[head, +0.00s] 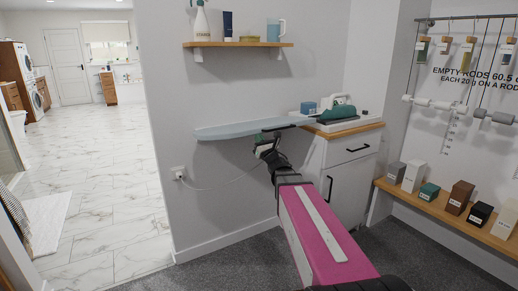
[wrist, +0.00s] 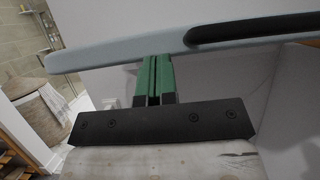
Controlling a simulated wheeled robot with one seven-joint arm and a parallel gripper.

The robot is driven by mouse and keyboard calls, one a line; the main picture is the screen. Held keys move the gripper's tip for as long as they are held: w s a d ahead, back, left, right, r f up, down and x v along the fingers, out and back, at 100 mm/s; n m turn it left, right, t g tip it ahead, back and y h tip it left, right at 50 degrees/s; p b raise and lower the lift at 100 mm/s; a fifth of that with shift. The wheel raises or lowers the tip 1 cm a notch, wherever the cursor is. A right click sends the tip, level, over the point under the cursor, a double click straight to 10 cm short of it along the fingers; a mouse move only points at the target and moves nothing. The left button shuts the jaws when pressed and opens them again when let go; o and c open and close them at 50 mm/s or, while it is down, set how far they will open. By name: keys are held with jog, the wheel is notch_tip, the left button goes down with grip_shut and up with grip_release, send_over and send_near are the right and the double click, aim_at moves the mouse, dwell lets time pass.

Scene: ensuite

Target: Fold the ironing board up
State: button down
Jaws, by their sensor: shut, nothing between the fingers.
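The light blue ironing board (head: 225,131) lies flat and level, sticking out to the left from the drawer cabinet's top. It crosses the top of the wrist view (wrist: 110,55), with a dark bar (wrist: 250,28) along its edge at the right. My gripper (head: 264,147) is beneath the board in the head view. In the wrist view its green fingers (wrist: 154,66) are together with nothing between them, and their tips reach up to the board's lower edge. I cannot tell whether they touch it. The board's underside and its hinge are mostly hidden.
A cord runs from a wall socket (head: 178,173) beneath the board. A shelf (head: 238,44) hangs above. Tiled floor (head: 95,150) is open at left.

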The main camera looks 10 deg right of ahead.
jog(key=w+r, duration=0.1)
jog(key=r, duration=0.3)
jog(key=w+r, duration=0.1)
jog(key=r, duration=0.3)
jog(key=w+a+r, duration=0.1)
jog(key=r, duration=0.3)
jog(key=shift+w+a, duration=0.1)
jog(key=shift+w, duration=0.1)
jog(key=s+r+x, duration=0.1)
jog(key=r+x, duration=0.2)
jog(key=x, duration=1.2)
jog(key=s+d+r+x, duration=0.1)
jog(key=r+x, duration=0.2)
jog(key=x, duration=1.3)
jog(key=shift+s, duration=0.3)
jog(key=shift+s, duration=0.1)
